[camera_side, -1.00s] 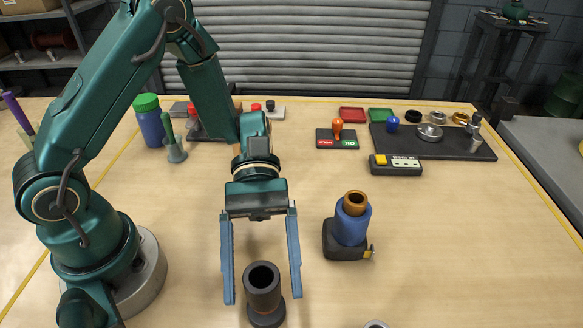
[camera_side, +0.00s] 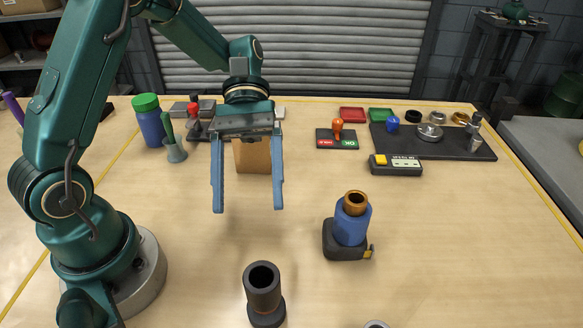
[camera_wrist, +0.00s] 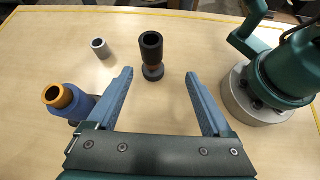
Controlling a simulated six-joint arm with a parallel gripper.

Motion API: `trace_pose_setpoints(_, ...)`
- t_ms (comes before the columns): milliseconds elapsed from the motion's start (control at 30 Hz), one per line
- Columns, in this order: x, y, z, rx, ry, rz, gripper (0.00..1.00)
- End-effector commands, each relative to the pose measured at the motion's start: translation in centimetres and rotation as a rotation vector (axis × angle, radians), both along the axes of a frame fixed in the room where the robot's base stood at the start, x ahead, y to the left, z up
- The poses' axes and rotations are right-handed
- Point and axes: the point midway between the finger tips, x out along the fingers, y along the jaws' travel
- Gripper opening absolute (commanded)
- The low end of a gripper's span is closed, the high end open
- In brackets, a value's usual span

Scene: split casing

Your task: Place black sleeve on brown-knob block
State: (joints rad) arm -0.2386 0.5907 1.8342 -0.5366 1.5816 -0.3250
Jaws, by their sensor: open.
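The black sleeve (camera_side: 262,285) is an upright hollow tube at the front middle of the table, and it also shows in the wrist view (camera_wrist: 151,46). It stands on a dark round base (camera_side: 267,317) with a brownish tint, which shows below it in the wrist view (camera_wrist: 153,73). I take this base for the brown-knob block; any knob is hidden by the sleeve. My gripper (camera_side: 247,209) is open and empty, raised behind and clear of the sleeve. Its two blue fingers also show in the wrist view (camera_wrist: 160,73), spread apart with the sleeve beyond them.
A blue cylinder (camera_side: 349,228) with an orange-brown ring (camera_side: 355,202) stands on a black block (camera_side: 343,250) with a yellow knob, right of the sleeve. A small grey tube (camera_wrist: 101,49) stands nearby. A brown box (camera_side: 252,156) is behind my gripper. Table between is clear.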

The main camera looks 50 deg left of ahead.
Motion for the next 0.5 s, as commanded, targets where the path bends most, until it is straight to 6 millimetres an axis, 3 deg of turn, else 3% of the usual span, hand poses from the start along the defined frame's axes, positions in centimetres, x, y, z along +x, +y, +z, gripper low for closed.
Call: trace_pose_setpoints(500, -3.6, 3.5, 2.4, 0.419, -0.826, -0.387, 0.84)
